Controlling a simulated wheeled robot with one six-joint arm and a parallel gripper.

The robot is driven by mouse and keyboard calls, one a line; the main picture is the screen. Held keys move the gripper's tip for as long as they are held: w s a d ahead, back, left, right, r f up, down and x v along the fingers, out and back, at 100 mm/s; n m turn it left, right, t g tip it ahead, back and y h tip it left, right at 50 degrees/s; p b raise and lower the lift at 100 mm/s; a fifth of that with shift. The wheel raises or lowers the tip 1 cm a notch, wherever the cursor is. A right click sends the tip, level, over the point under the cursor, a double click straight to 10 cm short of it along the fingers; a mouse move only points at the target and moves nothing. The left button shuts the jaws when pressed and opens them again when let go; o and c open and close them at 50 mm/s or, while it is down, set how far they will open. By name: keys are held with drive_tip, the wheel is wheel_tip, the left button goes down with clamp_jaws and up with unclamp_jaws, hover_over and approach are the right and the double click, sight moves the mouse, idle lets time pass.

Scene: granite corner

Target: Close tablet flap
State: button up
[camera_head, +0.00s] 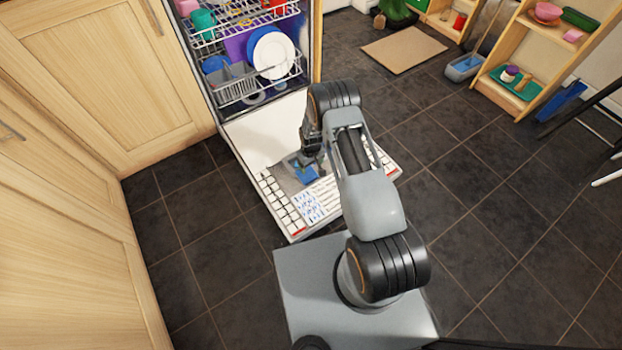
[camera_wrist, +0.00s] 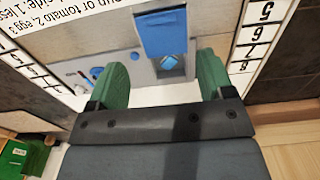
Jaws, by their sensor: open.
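The blue tablet flap (camera_wrist: 162,33) is on a grey dispenser panel (camera_wrist: 130,50) set in the inner face of the lowered dishwasher door. The flap looks raised, with a small recess (camera_wrist: 170,66) holding light blue showing beside it. In the head view the panel (camera_head: 287,178) is partly hidden by my arm. My gripper (camera_wrist: 163,66) has two green fingers spread apart with nothing between them. It is over the panel, close to the flap, with the recess between the fingers in the wrist view. I cannot tell whether a finger touches the panel.
The open dishwasher door (camera_head: 262,135) lies low, with printed charts and numbered strips along it. Racks with plates (camera_head: 273,55) are behind it. Wooden cabinets (camera_head: 70,250) stand at left. Dark tiled floor (camera_head: 490,220) is free at right. A mat (camera_head: 403,50) and shelves (camera_head: 540,60) are farther back.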

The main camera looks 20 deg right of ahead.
sight(311, 178)
wheel_tip(311, 178, down, 10)
drive_tip(key=b, duration=0.3)
drive_tip(key=shift+r, duration=0.1)
drive_tip(key=shift+c, duration=0.4)
